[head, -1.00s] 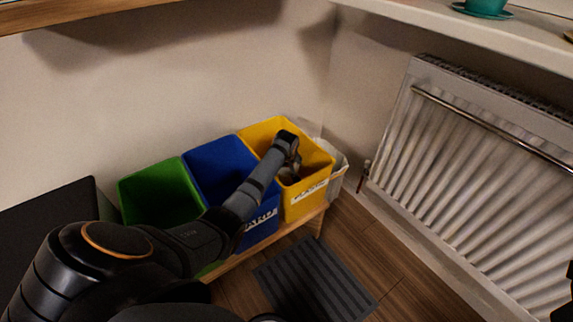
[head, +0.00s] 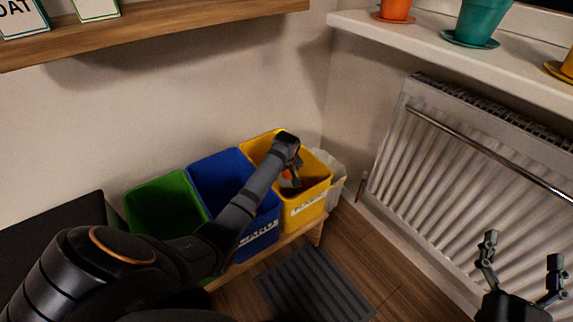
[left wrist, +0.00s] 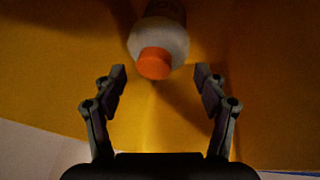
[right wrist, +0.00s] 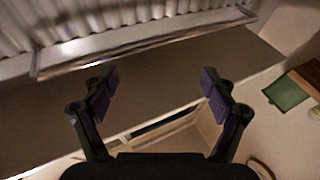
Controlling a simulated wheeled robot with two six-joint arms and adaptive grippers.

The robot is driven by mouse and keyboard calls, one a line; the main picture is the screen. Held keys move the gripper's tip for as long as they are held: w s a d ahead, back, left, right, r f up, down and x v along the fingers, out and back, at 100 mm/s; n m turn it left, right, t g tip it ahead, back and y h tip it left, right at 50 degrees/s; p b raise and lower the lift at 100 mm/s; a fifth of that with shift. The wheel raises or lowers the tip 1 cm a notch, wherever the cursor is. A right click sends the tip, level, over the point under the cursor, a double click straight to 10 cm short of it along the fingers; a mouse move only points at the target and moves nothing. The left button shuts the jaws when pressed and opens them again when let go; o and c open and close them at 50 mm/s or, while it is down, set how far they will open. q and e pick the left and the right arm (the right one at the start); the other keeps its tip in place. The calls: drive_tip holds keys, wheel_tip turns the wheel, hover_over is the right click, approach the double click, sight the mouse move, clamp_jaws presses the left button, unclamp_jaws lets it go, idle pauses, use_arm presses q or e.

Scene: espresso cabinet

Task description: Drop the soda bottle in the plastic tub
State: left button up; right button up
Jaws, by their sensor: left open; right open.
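The plastic tub is the yellow bin (head: 318,186) with a white label, at the right end of a row of bins in the head view. My left gripper (head: 290,180) reaches down into its opening. In the left wrist view, the left gripper (left wrist: 160,82) is open, with nothing between its fingertips. The soda bottle (left wrist: 160,38), pale with an orange cap, lies just beyond the fingertips against the yellow inside of the tub. Its far end is cut off by the frame edge. My right gripper (head: 523,252) is open and empty, in front of the radiator.
A blue bin (head: 217,173) and a green bin (head: 162,200) stand left of the tub on a wooden bench. A whitish bin (head: 334,168) is behind it at right. A radiator (head: 470,165) lines the right wall; shelves hang above.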

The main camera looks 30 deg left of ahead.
use_arm(q)
drive_tip(key=shift+p+v, duration=0.5)
drive_tip(key=shift+v, duration=0.65)
drive_tip(key=shift+p+v, duration=0.5)
drive_tip(key=shift+v, duration=0.7)
use_arm(e)
drive_tip(key=s+f+g, duration=0.2)
drive_tip(key=f+g, duration=0.3)
drive_tip(key=f, duration=0.5)
drive_tip(key=s+f+g, duration=0.3)
drive_tip(key=f+g, duration=0.2)
drive_tip(key=f, duration=0.6)
drive_tip(key=shift+s+a, duration=0.2)
drive_tip(key=shift+a, duration=0.1)
